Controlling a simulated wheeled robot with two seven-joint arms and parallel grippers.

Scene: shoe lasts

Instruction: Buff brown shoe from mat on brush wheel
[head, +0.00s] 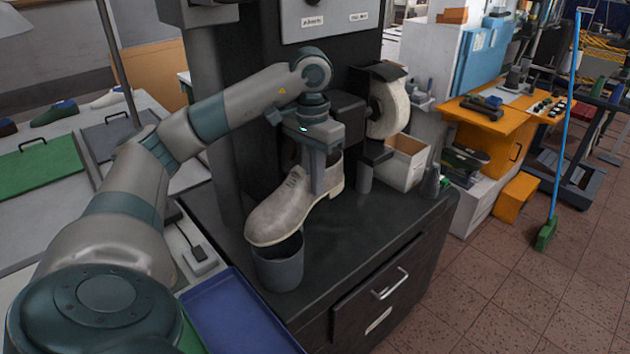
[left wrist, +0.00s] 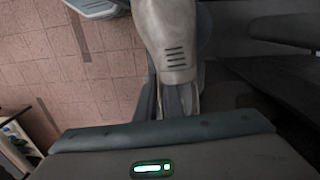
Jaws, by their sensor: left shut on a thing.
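My left gripper (head: 319,178) is shut on a pale grey-beige lace-up shoe (head: 283,208), with its fingers at the ankle opening. The shoe is held over the black bench, its toe pointing to the lower left, above a grey bin. It looks grey-beige, not brown. In the left wrist view the shoe (left wrist: 166,38) shows beyond the fingers (left wrist: 177,100), its laced front towards the camera. The cream brush wheel (head: 388,107) is on the machine, to the right of and behind the shoe, apart from it. A green mat (head: 40,172) lies on the table at left. My right gripper is not in view.
The grey bin (head: 279,268) stands on the black bench (head: 360,235) just under the toe. A white box (head: 404,165) stands below the wheel. A blue tray (head: 240,318) is at the front. Several shoes (head: 54,113) stand on the far left table.

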